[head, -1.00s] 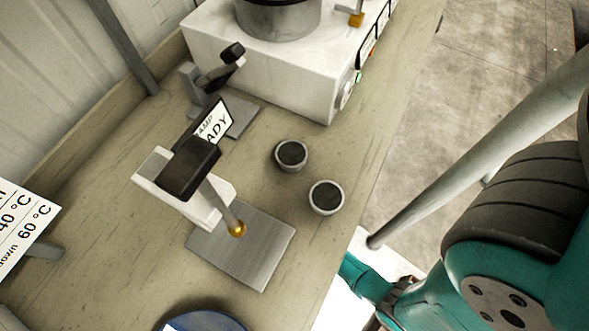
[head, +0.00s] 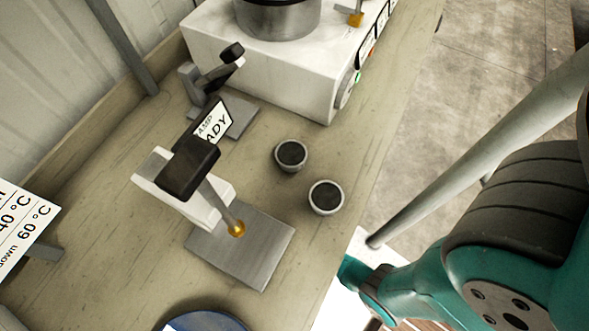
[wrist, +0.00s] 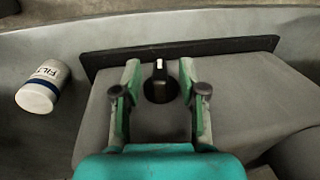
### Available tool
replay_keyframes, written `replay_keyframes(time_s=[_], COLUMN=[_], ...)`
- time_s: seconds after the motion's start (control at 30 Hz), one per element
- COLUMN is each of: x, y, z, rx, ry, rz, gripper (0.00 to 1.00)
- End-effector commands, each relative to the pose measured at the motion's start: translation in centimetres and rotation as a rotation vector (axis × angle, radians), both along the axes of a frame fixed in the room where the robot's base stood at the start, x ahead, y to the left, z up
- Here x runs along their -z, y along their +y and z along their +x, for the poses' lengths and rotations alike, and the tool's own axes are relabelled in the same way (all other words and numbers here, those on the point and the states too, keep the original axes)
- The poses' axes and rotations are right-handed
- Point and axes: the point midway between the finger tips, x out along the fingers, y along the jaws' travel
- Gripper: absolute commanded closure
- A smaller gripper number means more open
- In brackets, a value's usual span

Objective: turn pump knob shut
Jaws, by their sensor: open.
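The pump knob (wrist: 158,86) is black with a white pointer mark, on a grey pump housing (wrist: 240,95) in the wrist view. Its mark points toward the far side, up in the picture. My gripper (wrist: 160,80) is open, with one green finger to the left of the knob and one to the right. I see a gap on both sides, so the knob is not gripped. Neither the knob nor my gripper shows in the head view; only my arm is at its lower right.
A dark strip (wrist: 180,52) runs behind the housing. In the head view, the bench (head: 100,230) holds a white box (head: 270,70), a probe stand (head: 240,255) and two small cups (head: 326,197).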

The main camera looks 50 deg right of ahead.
Motion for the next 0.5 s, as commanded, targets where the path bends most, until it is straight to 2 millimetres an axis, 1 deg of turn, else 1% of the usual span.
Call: replay_keyframes(time_s=[0.03,0.07,0.1,0.17,0.2,0.5], x=[-0.01,-0.01,-0.01,-0.01,-0.01,-0.01], y=[0.00,0.00,0.00,0.00,0.00,0.13], z=[0.00,0.00,0.00,0.00,0.00,-0.06], rx=[0.000,0.000,0.000,0.000,0.000,-0.004], ry=[0.000,0.000,0.000,0.000,0.000,-0.004], rz=[0.000,0.000,0.000,0.000,0.000,-0.034], gripper=[0.66,0.73,0.83,0.98,1.00,1.00])
